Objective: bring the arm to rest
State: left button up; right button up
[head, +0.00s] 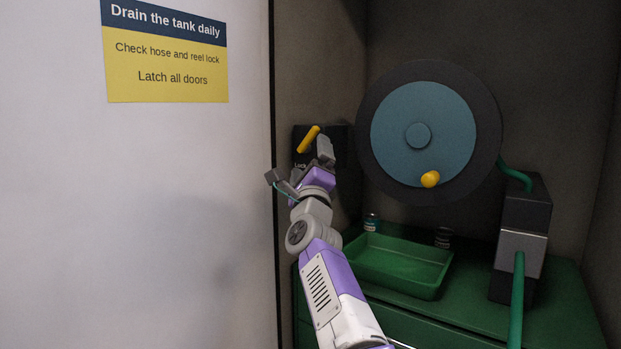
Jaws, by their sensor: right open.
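My right arm (325,285), purple and white, reaches up from the bottom middle of the head view. My right gripper (299,168) is at its end, with its grey fingers spread apart and nothing seen held between them. A yellow lever (308,139) tilts up to the right just above the gripper, on a dark box marked "Lock" (300,134). I cannot tell whether a finger touches the lever; the gripper hides part of the box. My left gripper is not in view.
A large reel (400,125) with a yellow knob (430,179) is on the back wall. A green tray (400,262) and small cans (371,222) stand on a green cabinet (560,310). A grey-black unit (522,238) with a green hose (517,300) stands right. A white panel with a sign (165,50) fills the left.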

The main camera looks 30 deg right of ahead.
jog(key=shift+s+a+f, duration=0.15)
jog(key=shift+s+f, duration=0.1)
jog(key=shift+s, duration=0.15)
dwell(0.3)
